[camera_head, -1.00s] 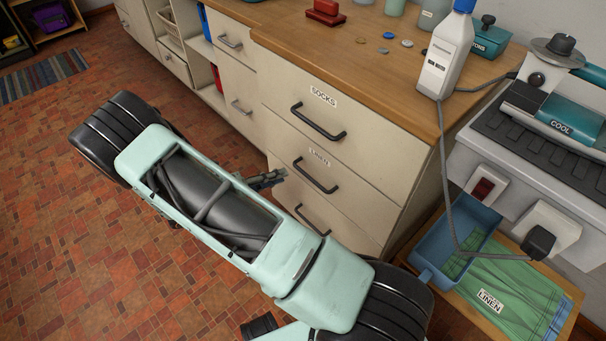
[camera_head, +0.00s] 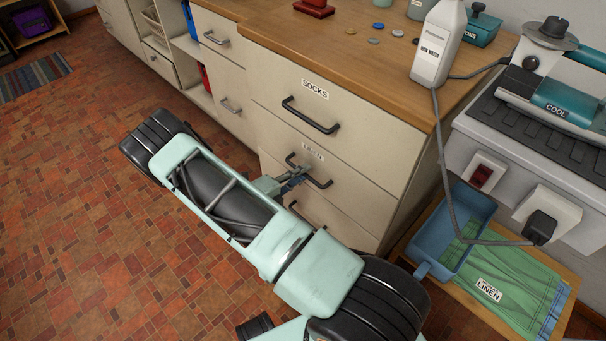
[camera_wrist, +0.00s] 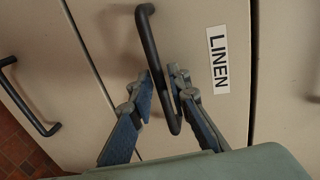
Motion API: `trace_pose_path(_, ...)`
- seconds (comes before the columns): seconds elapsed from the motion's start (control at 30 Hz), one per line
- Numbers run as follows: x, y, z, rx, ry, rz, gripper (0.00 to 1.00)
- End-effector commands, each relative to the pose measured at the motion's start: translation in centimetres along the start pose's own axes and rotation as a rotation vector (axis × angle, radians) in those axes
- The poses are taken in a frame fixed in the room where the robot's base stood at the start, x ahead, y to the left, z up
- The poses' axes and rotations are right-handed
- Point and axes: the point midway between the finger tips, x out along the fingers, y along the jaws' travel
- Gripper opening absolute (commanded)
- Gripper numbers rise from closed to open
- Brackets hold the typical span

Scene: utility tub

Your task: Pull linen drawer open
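The linen drawer (camera_head: 352,203) is the middle drawer of the cream cabinet, below the socks drawer, and looks closed. Its label reads LINEN in the wrist view (camera_wrist: 218,60). Its dark bar handle (camera_head: 322,183) is partly hidden by my gripper (camera_head: 292,180) in the head view. In the wrist view, the handle (camera_wrist: 148,40) runs between the two blue-grey fingers of my gripper (camera_wrist: 161,78). The fingers are apart, one on each side of the bar near one end of it, with a gap visible. They are not clamped on it.
The socks drawer (camera_head: 310,120) is above, and a lower drawer is partly hidden by my arm. A blue tray (camera_head: 462,235) and green folded cloth (camera_head: 510,285) lie at the right. A white bottle (camera_head: 438,45) stands on the counter. The tiled floor at left is clear.

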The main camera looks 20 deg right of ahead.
Motion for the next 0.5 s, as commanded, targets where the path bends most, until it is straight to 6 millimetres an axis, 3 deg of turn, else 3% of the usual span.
trace_pose_path(0.37,0.88,-0.05,0.04,0.000,-0.001,0.000,0.16)
trace_pose_path(0.5,0.86,-0.04,0.04,0.001,-0.001,0.000,0.04)
